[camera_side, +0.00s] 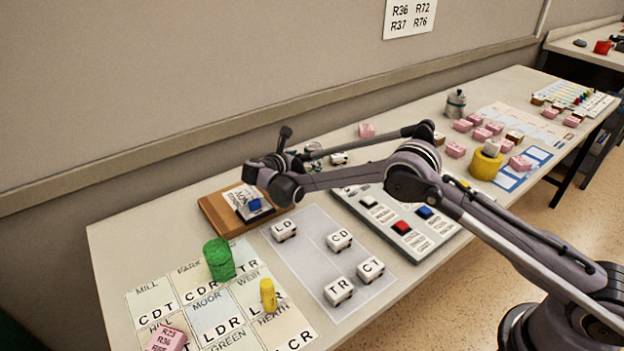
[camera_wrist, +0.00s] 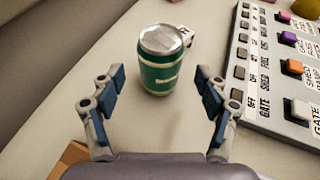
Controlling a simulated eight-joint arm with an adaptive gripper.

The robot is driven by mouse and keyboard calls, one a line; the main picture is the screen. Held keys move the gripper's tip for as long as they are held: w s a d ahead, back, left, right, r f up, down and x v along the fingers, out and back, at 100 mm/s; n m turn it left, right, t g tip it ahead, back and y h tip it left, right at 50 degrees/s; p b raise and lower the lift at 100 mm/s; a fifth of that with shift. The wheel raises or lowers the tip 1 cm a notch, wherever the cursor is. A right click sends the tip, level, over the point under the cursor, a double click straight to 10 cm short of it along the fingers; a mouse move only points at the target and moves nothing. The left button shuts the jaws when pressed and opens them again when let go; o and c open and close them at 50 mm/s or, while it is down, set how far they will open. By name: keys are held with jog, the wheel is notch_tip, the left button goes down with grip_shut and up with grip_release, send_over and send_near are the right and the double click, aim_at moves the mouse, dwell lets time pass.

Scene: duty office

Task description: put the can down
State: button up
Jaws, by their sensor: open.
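A green can (camera_wrist: 161,72) with a silver top stands upright on the table in the wrist view. In the side view the can (camera_side: 313,152) is small and partly hidden behind my arm. My gripper (camera_wrist: 158,88) is open, with one blue-padded finger to the left and one to the right of the can's near side. Bare table shows between each finger and the can, and the fingers do not touch it. In the side view my gripper (camera_side: 284,160) is low over the back of the table, to the left of the can.
A button panel (camera_wrist: 262,70) lies right of the can. A small white block (camera_wrist: 187,35) sits just behind it. A wooden stand (camera_side: 226,214), lettered blocks on a grey mat (camera_side: 314,249) and a green cylinder (camera_side: 219,260) are nearer the front. The wall runs along the back.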

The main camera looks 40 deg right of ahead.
jog(key=v, duration=0.6)
jog(key=s+d+r+m+y, duration=0.65)
jog(key=s+r+m, duration=0.25)
jog(key=s+r, duration=0.45)
jog(key=s+f+m+t+y, duration=0.2)
jog(key=s+m+y, duration=0.4)
jog(key=s+m, duration=0.7)
jog(key=s+f, duration=0.1)
jog(key=s, duration=0.9)
jog(key=shift+a, duration=0.3)
